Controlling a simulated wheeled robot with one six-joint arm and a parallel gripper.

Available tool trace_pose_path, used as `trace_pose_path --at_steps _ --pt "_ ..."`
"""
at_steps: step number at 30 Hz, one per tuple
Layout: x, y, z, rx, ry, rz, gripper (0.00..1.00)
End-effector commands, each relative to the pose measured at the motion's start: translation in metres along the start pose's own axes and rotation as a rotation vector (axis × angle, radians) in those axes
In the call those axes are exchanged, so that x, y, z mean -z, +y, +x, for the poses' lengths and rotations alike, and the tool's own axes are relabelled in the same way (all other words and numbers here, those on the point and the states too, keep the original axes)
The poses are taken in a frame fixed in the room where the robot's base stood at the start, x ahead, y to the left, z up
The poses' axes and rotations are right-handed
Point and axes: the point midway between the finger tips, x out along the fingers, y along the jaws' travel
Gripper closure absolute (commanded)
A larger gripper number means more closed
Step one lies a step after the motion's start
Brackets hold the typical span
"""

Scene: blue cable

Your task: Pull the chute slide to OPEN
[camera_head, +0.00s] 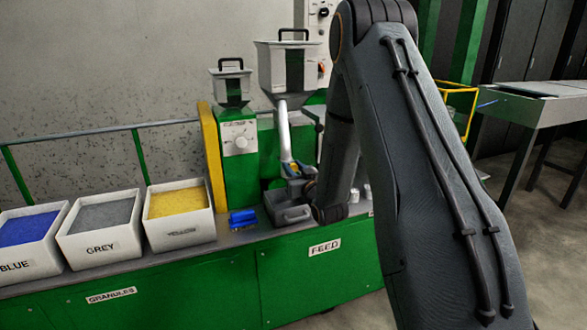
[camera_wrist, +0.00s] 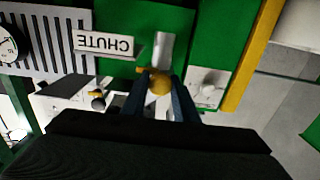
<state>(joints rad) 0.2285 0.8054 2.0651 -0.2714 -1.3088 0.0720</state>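The chute slide shows in the wrist view as a pale metal plate (camera_wrist: 164,48) with a round yellow-orange knob (camera_wrist: 160,84), on a green panel. A white CHUTE sign (camera_wrist: 104,44) is upside down to the left of it. My gripper (camera_wrist: 161,88) has its two dark fingers on either side of the knob, with almost no gap showing. I cannot tell whether they press on it or only stand around it. In the head view my gripper (camera_head: 292,170) is at the bottom of the silver chute pipe (camera_head: 284,132), and my arm hides part of the machine.
A grey bin (camera_head: 288,215) and a small blue object (camera_head: 242,218) are below the chute on the green bench (camera_head: 315,283). Boxes of blue (camera_head: 28,255), grey (camera_head: 100,252) and yellow (camera_head: 182,232) granules stand to the left. A yellow post (camera_head: 212,160) rises beside the machine.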

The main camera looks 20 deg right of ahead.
Motion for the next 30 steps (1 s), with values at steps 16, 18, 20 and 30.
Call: trace_pose_path --at_steps 16,18,20,30 --pt "0.001 0.0 -0.038 0.0 -0.002 -0.001 1.0" --pt "0.001 0.0 -0.043 -0.001 -0.001 0.0 1.0" --pt "0.0 0.0 -0.045 -0.001 -0.001 0.0 1.0" --pt "-0.001 0.0 -0.045 0.0 -0.002 0.0 0.56"
